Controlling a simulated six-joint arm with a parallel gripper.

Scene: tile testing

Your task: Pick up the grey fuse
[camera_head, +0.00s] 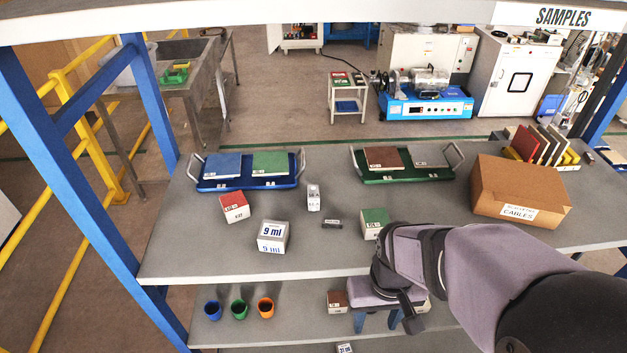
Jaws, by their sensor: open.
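A small light-grey block with dark lettering (314,197), which looks like the grey fuse, stands on the grey table between the two trays and toward the front. A small flat dark-grey piece (332,224) lies just in front of it; its lettering is too small to read. My gripper (376,323) is open, with its two blue fingers apart and pointing down. It shows in front of the table's front edge, below and to the right of the fuse and apart from it. Its lower part overlaps the lower shelf in the picture.
A white 9 ml box (272,236), a red-topped box (235,207) and a green-topped box (375,222) stand near the fuse. Several cups and boxes are on the lower shelf (290,328).

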